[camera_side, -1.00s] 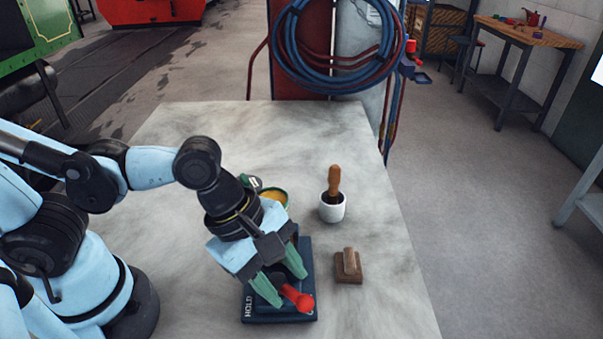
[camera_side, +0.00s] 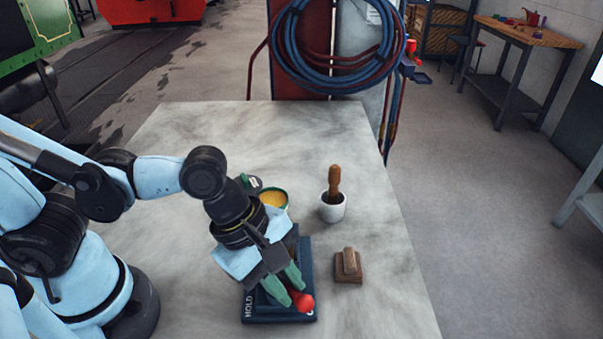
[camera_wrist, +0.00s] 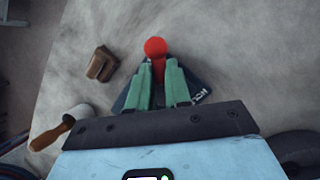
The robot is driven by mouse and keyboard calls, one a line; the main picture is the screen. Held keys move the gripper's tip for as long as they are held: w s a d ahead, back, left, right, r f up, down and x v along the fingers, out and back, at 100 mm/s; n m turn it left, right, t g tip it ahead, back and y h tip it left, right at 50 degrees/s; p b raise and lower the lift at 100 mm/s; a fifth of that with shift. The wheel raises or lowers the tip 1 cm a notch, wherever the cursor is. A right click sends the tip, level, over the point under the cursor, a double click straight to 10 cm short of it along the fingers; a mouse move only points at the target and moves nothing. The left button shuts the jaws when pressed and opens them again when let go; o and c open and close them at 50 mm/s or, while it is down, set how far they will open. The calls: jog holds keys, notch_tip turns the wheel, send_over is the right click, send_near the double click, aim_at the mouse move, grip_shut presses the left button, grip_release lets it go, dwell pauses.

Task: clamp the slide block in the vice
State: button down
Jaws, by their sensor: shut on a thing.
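A dark blue base (camera_side: 262,311), which I take for the vice, lies flat near the front of the table, lettered "HOLD" on its left. Its red ball-ended lever (camera_side: 302,301) also shows in the wrist view (camera_wrist: 155,47). My gripper (camera_side: 290,290), with green fingers (camera_wrist: 159,78), points down over the base and is shut on the lever just behind the ball. The fingers and wrist hide much of the base. No slide block can be made out for sure. A brown stepped block (camera_side: 348,267) stands just right of the base, apart from it.
A white pot (camera_side: 332,212) with a wooden-handled tool (camera_side: 334,181) stands behind the brown block. A green-rimmed round tin (camera_side: 273,198) with yellowish contents is behind my wrist. The table (camera_side: 390,290) is clear along its right side and at the back.

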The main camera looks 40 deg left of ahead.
jog(key=shift+m, duration=0.3)
jog(key=m, duration=0.1)
jog(key=m+g, duration=0.1)
jog(key=m, duration=0.1)
jog(key=m+g, duration=0.1)
jog(key=shift+s+a+h, duration=0.15)
jog(key=shift+s+h, duration=0.15)
jog(key=shift+s, duration=0.05)
jog(key=m, duration=0.1)
jog(key=m+g, duration=0.1)
jog(key=m, duration=0.1)
jog(key=m+g, duration=0.1)
jog(key=m, duration=0.1)
jog(key=shift+s+a, duration=0.25)
jog(key=shift+s, duration=0.1)
jog(key=m, duration=0.1)
jog(key=m+g, duration=0.1)
jog(key=m, duration=0.1)
jog(key=m+y, duration=0.1)
jog(key=shift+s+a+m+g, duration=0.15)
jog(key=shift+a+m+g, duration=0.15)
jog(key=shift+a+g, duration=0.1)
jog(key=shift+a+m+g+y, duration=0.25)
jog(key=shift+m+g+y, duration=0.15)
jog(key=shift+m, duration=0.85)
jog(key=shift+a+m+g+y, duration=0.25)
jog(key=shift+m+y, duration=0.25)
jog(key=shift+m, duration=0.75)
jog(key=c, duration=1.1)
grip_release()
